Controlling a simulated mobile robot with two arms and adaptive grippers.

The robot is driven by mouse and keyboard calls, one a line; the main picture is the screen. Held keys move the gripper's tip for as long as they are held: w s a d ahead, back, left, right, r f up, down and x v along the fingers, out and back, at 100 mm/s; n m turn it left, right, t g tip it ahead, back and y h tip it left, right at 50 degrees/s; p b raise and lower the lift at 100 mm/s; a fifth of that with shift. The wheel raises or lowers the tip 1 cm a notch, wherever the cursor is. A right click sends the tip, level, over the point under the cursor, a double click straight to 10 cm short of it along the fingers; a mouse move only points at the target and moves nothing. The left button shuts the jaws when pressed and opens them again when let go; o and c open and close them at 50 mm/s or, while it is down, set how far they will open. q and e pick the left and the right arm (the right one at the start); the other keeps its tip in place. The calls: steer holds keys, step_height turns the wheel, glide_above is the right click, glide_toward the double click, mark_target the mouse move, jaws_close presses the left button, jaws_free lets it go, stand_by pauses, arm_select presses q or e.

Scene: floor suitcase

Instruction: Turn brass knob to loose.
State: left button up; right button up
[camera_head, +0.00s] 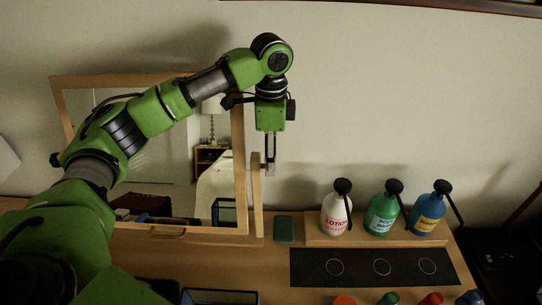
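My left gripper (270,155) points down beside the top of a wooden post (257,200), at the right side of a wood-framed mirror (240,150). Its narrow fingertips look close together, but I cannot tell whether they are open, shut or holding something. I cannot make out the brass knob clearly; the fingers may cover it at the post. The mirror tilts and shows a reflected lamp and furniture. My arm crosses in front of its upper left part. My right gripper is not in view.
Lotion (335,210), green (382,212) and blue (428,212) pump bottles stand on a wooden riser (320,240). A dark mat (310,268) with three circles lies in front. A small green block (284,229) sits beside the riser. Several coloured caps show at the bottom edge.

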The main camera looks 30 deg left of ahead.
arm_select(q)
steer(key=shift+s+f, duration=0.15)
steer(key=shift+f, duration=0.5)
steer(key=c, duration=1.1)
steer(key=shift+o, duration=0.2)
